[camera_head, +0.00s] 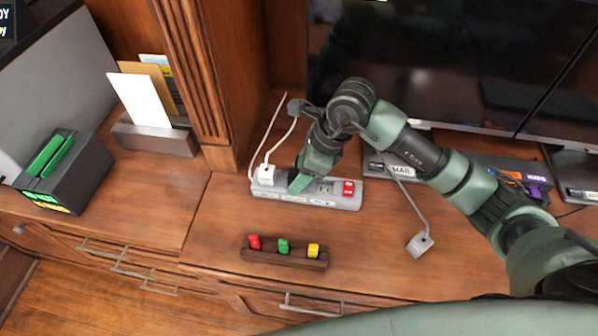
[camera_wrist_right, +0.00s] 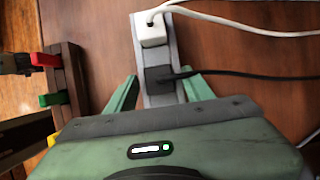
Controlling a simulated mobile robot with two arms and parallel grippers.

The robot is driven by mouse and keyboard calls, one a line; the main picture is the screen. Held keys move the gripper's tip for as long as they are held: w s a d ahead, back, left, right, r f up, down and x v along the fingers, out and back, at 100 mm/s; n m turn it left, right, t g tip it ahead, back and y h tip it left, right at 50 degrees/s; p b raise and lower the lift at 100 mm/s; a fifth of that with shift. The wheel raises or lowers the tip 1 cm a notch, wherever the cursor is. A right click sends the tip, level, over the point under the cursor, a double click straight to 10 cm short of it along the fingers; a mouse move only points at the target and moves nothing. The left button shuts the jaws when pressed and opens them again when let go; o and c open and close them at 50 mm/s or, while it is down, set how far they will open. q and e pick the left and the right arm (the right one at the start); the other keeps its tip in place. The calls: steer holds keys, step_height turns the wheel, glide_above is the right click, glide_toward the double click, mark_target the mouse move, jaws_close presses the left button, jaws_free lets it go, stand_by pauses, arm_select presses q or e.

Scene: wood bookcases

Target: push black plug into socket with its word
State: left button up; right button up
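The grey power strip (camera_head: 345,202) lies on the wood cabinet top, with small word labels on its front edge too small to read. A white plug (camera_head: 267,174) stands at its left end, also seen in the right wrist view (camera_wrist_right: 151,30). The black plug (camera_wrist_right: 158,78) is on the strip beside the white plug, its black cord leading right; how deep it sits I cannot tell. It is mostly hidden by my arm in the head view. My right gripper (camera_head: 298,184) is over the strip, its fingers (camera_wrist_right: 160,95) apart on either side of it near the black plug. My left gripper is not in view.
A red switch (camera_head: 348,187) is at the strip's right end. A wooden rack (camera_head: 285,257) with red, green and yellow pieces lies in front. A grey plug (camera_head: 420,244) on a cord lies right. A screen (camera_head: 430,60) stands behind, a letter holder (camera_head: 155,138) at left.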

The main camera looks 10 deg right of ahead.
steer(key=shift+d+r, duration=0.1)
steer(key=shift+r, duration=0.35)
steer(key=v, duration=1.1)
steer(key=shift+r, duration=0.2)
steer(key=shift+d, duration=0.15)
